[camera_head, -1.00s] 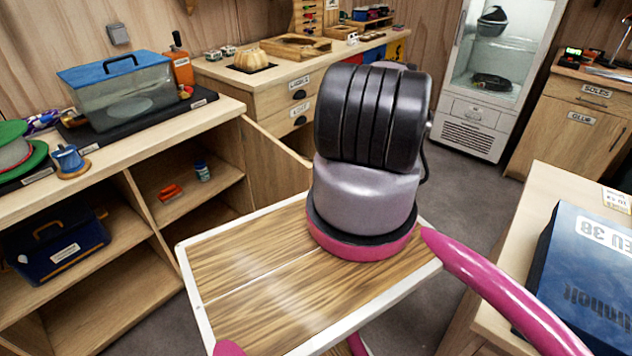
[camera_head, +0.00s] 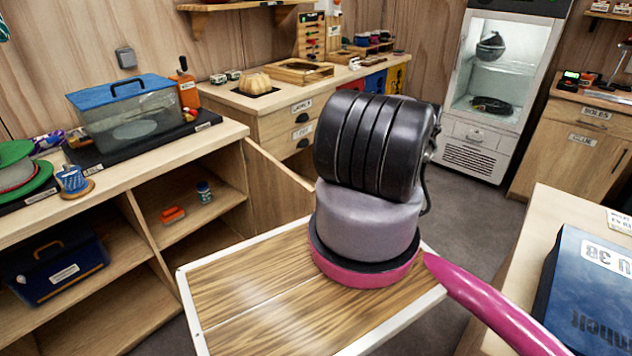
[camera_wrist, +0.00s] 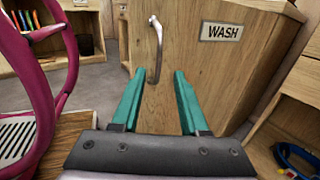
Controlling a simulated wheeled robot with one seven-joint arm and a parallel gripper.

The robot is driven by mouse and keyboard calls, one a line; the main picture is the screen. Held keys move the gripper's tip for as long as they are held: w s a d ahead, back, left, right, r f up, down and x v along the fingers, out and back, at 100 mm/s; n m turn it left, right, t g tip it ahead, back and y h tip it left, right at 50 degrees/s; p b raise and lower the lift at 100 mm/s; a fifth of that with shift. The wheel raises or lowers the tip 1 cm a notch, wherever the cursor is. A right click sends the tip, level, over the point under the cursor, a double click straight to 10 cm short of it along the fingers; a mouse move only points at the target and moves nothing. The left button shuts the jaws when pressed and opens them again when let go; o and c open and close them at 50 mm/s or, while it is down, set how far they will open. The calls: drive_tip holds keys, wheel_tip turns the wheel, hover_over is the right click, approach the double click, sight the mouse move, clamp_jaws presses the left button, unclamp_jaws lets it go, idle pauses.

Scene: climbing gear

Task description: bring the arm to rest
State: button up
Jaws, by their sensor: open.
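My gripper (camera_wrist: 155,105) shows in the wrist view with its two green fingers spread apart and nothing between them. It points toward a wooden cabinet door (camera_wrist: 225,75) with a WASH label and a metal handle, which lies beyond the fingertips. In the head view the gripper's fingers are not visible. My arm, with black and grey links and a pink ring, is folded above my wooden-topped base.
At left a shelf unit (camera_head: 180,140) carries a lidded clear tank (camera_head: 128,115); its lower shelves hold a blue toolbox (camera_head: 55,265). A cabinet door stands open (camera_head: 275,185). A blue box (camera_head: 590,290) lies on the right-hand table. A glass-fronted fridge (camera_head: 490,90) stands at the back.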

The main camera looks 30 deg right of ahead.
drive_tip(key=w+a+r+n+g+h, duration=0.2)
drive_tip(key=w+r, duration=0.2)
drive_tip(key=r, duration=0.5)
drive_tip(key=w+a+r+n+g+h, duration=0.1)
drive_tip(key=w+r+n+g+h, duration=0.15)
drive_tip(key=r, duration=0.75)
drive_tip(key=w+a+r+n+g+h, duration=0.1)
drive_tip(key=w+a+r+n+g, duration=0.2)
drive_tip(key=r, duration=0.6)
drive_tip(key=w+a+r+n+h, duration=0.1)
drive_tip(key=a+r+n+h, duration=0.3)
drive_tip(key=r, duration=0.7)
drive_tip(key=s+a+r+n+t+h, duration=0.2)
drive_tip(key=s+a+r+h, duration=0.1)
drive_tip(key=s+a+r, duration=0.55)
drive_tip(key=s+a+r+n+t+h, duration=0.25)
drive_tip(key=s+a+r, duration=0.35)
drive_tip(key=a+r, duration=0.45)
drive_tip(key=s+a+r+n+t, duration=0.1)
drive_tip(key=s+a+r+t, duration=0.1)
drive_tip(key=s, duration=0.7)
drive_tip(key=r+t, duration=0.1)
drive_tip(key=t, duration=0.1)
drive_tip(key=shift+s+a+r+n+t, duration=0.2)
drive_tip(key=shift+s+a+n+t, duration=0.1)
drive_tip(key=shift+s, duration=0.1)
drive_tip(key=shift+s, duration=0.1)
